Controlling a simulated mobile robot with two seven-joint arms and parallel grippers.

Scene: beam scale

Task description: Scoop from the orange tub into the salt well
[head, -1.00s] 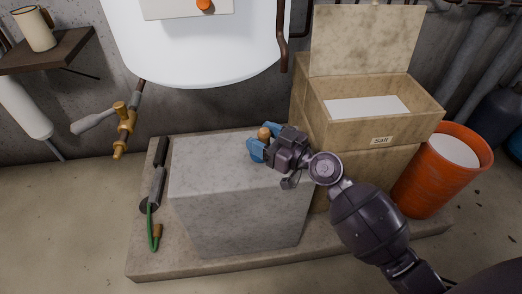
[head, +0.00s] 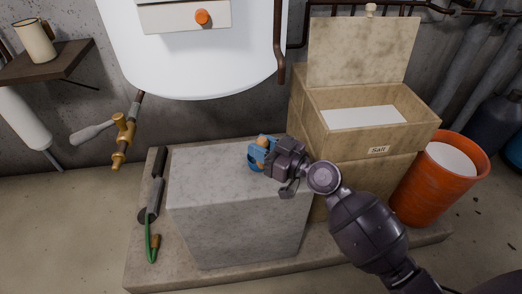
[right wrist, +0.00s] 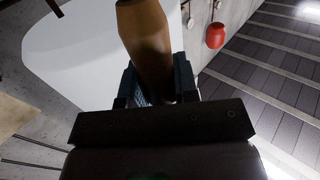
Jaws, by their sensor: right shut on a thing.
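My right gripper (head: 261,153) is over the top of the grey stone block, its blue fingers shut on a brown wooden handle (head: 263,140). The handle stands up between the fingers in the right wrist view (right wrist: 147,40). It looks like the scoop's handle; no scoop bowl can be made out. The orange tub (head: 428,193) stands on the floor at the right, with white stuff inside. The salt well is the open wooden box (head: 400,143) labelled "Salt", lid raised, with a white surface inside. My gripper is left of both. My left gripper is not in view.
The grey stone block (head: 235,215) stands on a low slab (head: 145,270), left of the salt box. A dark tool and green hose (head: 149,235) lie left of it. A white tank (head: 190,65) hangs above, with a brass valve (head: 122,130) at its left.

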